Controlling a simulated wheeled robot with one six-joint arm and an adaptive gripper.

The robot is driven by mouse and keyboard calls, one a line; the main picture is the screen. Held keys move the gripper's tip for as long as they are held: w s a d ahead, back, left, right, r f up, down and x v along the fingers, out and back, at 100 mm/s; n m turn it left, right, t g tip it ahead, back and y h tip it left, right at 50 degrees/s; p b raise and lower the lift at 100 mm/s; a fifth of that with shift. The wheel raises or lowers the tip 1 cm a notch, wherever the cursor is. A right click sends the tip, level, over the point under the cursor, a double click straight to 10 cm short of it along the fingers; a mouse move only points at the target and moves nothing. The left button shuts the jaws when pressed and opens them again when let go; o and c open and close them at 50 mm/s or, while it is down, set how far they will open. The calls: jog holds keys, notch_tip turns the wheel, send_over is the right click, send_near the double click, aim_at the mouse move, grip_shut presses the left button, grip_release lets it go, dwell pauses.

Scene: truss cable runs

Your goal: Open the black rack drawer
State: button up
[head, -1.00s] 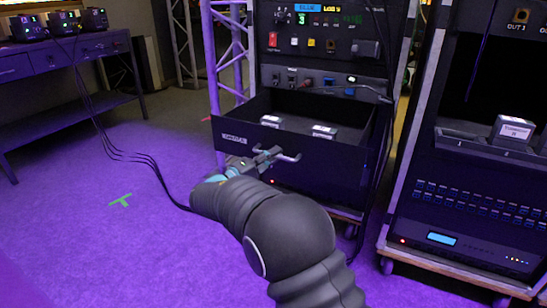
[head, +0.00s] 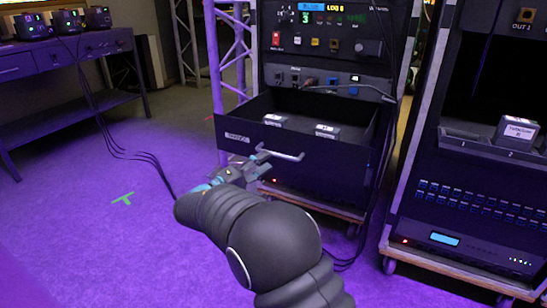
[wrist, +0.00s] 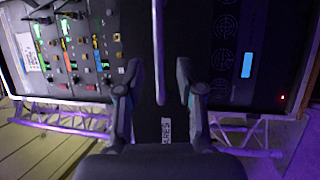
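The black rack drawer (head: 300,163) is pulled out of the rack in the head view, its inside showing. Its pale bar handle (head: 285,155) sticks out from the front panel; the bar also shows in the wrist view (wrist: 159,50). My gripper (head: 260,160) is at the left end of the handle. In the wrist view my gripper (wrist: 157,72) has its fingers spread, one on each side of the bar, with gaps between. The drawer's front label (wrist: 165,130) shows below the bar. Exact depth between fingers and bar is hard to tell.
A second rack (head: 460,210) stands close on the right. A table (head: 70,60) with devices and hanging cables is at the left. The purple floor left of my arm is mostly clear.

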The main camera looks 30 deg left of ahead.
jog(key=v, duration=0.7)
dwell(0.4)
